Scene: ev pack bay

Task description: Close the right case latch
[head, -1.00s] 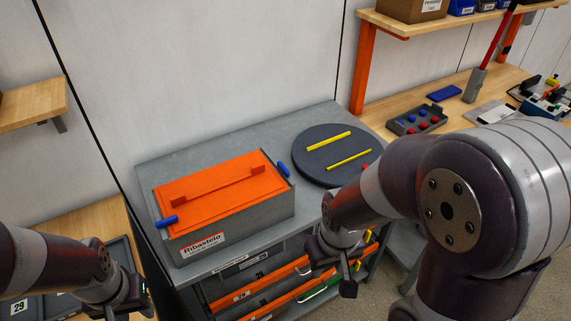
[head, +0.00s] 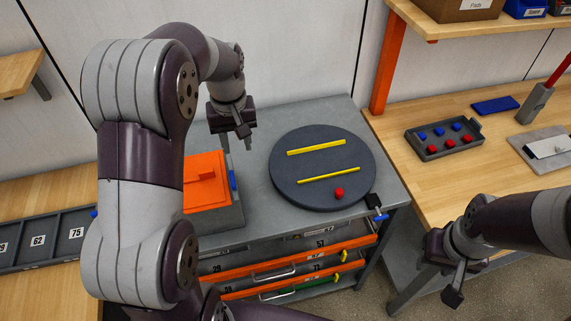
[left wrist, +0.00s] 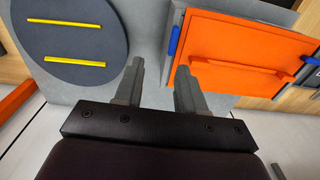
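The case is grey with an orange lid (head: 201,172), partly hidden behind my left arm in the head view. Its right latch (head: 232,181) is a blue bar along the lid's right edge. It also shows in the left wrist view (left wrist: 174,41), beside the orange lid. I cannot tell whether it is fastened. A blue piece at the case's opposite side shows in the left wrist view (left wrist: 312,61). My left gripper (head: 235,142) is open and empty, beyond the case's back right corner and apart from the latch. My right gripper (head: 453,283) is far right, fingers unclear.
A dark round turntable (head: 325,193) with two yellow bars and a red knob is right of the case on the grey bench (head: 250,228). Drawers with orange fronts are below. A wooden bench (head: 420,190) with a button tray (head: 442,153) stands at right.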

